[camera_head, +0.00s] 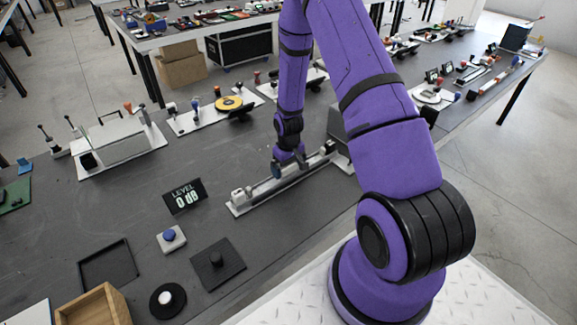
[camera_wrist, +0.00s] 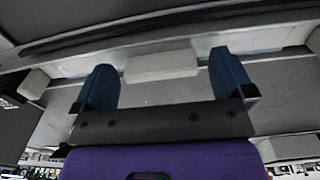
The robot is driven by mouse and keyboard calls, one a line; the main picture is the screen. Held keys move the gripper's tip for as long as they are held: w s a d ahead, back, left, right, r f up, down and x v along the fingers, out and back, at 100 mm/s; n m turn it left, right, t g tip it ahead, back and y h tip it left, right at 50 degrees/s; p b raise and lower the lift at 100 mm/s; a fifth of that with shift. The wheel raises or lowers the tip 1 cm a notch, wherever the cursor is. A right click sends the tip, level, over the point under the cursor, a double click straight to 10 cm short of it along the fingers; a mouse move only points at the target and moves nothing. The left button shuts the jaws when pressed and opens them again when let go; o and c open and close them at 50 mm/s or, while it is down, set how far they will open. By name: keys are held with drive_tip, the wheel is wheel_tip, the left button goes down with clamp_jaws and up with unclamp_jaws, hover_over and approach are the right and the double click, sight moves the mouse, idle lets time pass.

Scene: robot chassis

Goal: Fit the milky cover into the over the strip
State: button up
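The strip (camera_head: 290,180) is a long narrow bar on a pale base plate with light blocks near its ends, lying diagonally on the dark table in the head view. It crosses the top of the wrist view as a long dark-edged bar (camera_wrist: 150,25). A milky white block, seemingly the cover (camera_wrist: 162,66), shows between my blue fingertips, beside the bar. My gripper (camera_wrist: 164,80) is low over the strip assembly, its fingers wide apart with a gap showing at the block's right end. In the head view my gripper (camera_head: 288,167) hides part of the strip's middle.
A black "LEVEL 0 dB" display (camera_head: 184,196) stands left of the strip. A blue button box (camera_head: 171,239), a black square pad (camera_head: 217,262) and an empty black tray (camera_head: 108,265) lie nearer. A grey box (camera_head: 340,135) stands close behind the strip's far end.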

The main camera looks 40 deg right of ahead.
drive_tip(key=shift+r, duration=0.1)
wheel_tip(320, 180, up, 12)
wheel_tip(320, 180, up, 14)
drive_tip(key=t, duration=0.1)
hover_over(289, 167)
drive_tip(key=s+a, duration=0.2)
drive_tip(key=a, duration=0.2)
drive_tip(key=s+a+r+t, duration=0.1)
drive_tip(key=s+a+r, duration=0.2)
drive_tip(key=s+r, duration=0.5)
drive_tip(key=s+a+r+t, duration=0.2)
drive_tip(key=s+a+r, duration=0.3)
drive_tip(key=r, duration=0.5)
drive_tip(key=s+a+r+t, duration=0.1)
drive_tip(key=s+r, duration=0.2)
drive_tip(key=s, duration=0.8)
drive_tip(key=shift+s+r, duration=0.2)
idle(0.6)
